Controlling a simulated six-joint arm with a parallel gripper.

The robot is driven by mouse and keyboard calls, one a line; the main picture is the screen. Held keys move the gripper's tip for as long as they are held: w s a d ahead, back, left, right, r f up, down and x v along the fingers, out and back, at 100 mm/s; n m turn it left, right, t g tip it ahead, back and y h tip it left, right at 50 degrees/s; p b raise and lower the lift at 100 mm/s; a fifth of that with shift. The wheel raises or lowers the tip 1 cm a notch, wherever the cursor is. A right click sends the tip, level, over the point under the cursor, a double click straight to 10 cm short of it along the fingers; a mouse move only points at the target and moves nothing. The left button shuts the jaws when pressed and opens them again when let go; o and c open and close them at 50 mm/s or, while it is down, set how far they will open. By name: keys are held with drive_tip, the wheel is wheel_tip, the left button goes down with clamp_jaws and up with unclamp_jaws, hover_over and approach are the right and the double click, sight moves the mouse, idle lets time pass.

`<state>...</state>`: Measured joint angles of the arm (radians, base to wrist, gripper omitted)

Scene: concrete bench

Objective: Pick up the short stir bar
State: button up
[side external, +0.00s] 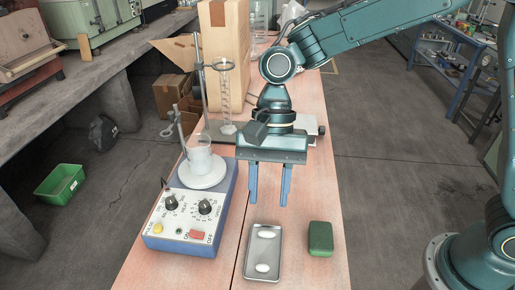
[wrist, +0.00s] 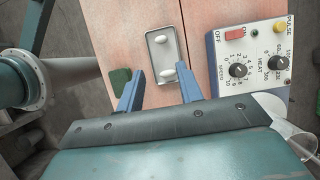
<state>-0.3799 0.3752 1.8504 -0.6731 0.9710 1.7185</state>
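Two white stir bars lie in a small grey metal tray (side external: 250,257); the tray also shows in the wrist view (wrist: 151,46). One bar (side external: 267,233) is in the tray's far half and the other (side external: 262,267) in its near half. In the wrist view they are the lower bar (wrist: 169,75) and the upper bar (wrist: 160,39). Their lengths look close, so I cannot tell surely which is short. My gripper (side external: 269,202) is open and empty, pointing down above the bench, behind the tray in the side view. Its blue fingers (wrist: 158,84) are wide apart.
A green block (side external: 320,239) lies right of the tray. A hotplate stirrer (side external: 188,218) with a beaker (side external: 199,158) stands left. A stand with a glass cylinder (side external: 225,105) and a cardboard box (side external: 224,50) are behind. The bench's right edge is close to the green block.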

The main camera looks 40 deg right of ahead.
approach(263, 263)
drive_tip(key=shift+s+a+f, duration=0.3)
drive_tip(key=shift+s+f, duration=0.15)
drive_tip(key=shift+f, duration=0.3)
drive_tip(key=shift+s+a+f, duration=0.1)
drive_tip(key=shift+f, duration=0.3)
drive_tip(key=shift+x, duration=2.55)
drive_tip(key=shift+c, duration=0.5)
drive_tip(key=c, duration=0.6)
